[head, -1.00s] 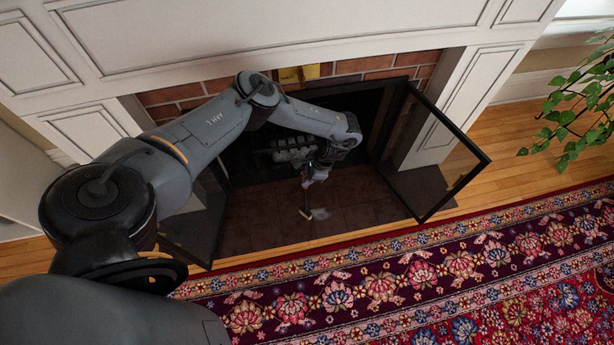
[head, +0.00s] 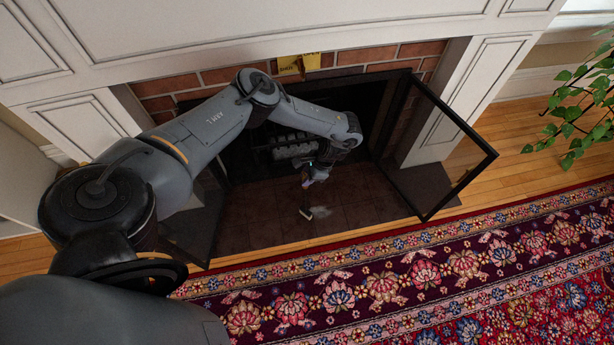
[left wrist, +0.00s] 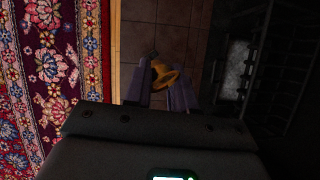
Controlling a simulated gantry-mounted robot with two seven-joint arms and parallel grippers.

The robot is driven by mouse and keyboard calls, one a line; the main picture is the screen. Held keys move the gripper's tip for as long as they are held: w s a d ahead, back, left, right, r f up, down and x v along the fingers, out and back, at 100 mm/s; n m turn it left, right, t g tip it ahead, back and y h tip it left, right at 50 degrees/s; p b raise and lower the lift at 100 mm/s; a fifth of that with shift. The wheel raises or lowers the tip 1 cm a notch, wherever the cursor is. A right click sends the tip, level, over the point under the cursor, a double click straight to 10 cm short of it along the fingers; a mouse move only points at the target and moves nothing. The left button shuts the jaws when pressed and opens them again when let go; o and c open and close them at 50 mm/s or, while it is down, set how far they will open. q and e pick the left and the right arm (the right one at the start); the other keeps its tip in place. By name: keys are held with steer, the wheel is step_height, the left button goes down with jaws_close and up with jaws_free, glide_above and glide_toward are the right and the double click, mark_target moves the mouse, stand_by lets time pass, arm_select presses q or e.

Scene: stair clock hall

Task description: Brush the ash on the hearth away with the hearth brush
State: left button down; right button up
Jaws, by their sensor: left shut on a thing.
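My left gripper (head: 310,180) reaches down over the dark tiled hearth (head: 265,213) in front of the firebox. In the left wrist view its two fingers (left wrist: 163,86) are closed around a yellowish-brown handle part of the hearth brush (left wrist: 165,75). In the head view the brush's small pale end (head: 305,213) shows below the gripper, low over or on the tiles; contact is unclear. The ash (head: 321,212) is a faint grey smudge on the hearth just right of that end. My right gripper is out of view.
The open glass fireplace door (head: 455,150) sticks out on the right, and another dark door panel (head: 195,220) stands left. The grate with pale logs (head: 292,150) lies behind the gripper. A patterned rug (head: 420,270) lies in front. Bare tiles lie around the ash.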

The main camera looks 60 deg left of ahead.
arm_select(q)
steer(key=shift+f+b, duration=0.3)
steer(key=shift+f, duration=0.7)
steer(key=shift+w+b, duration=0.15)
steer(key=shift+b, duration=0.2)
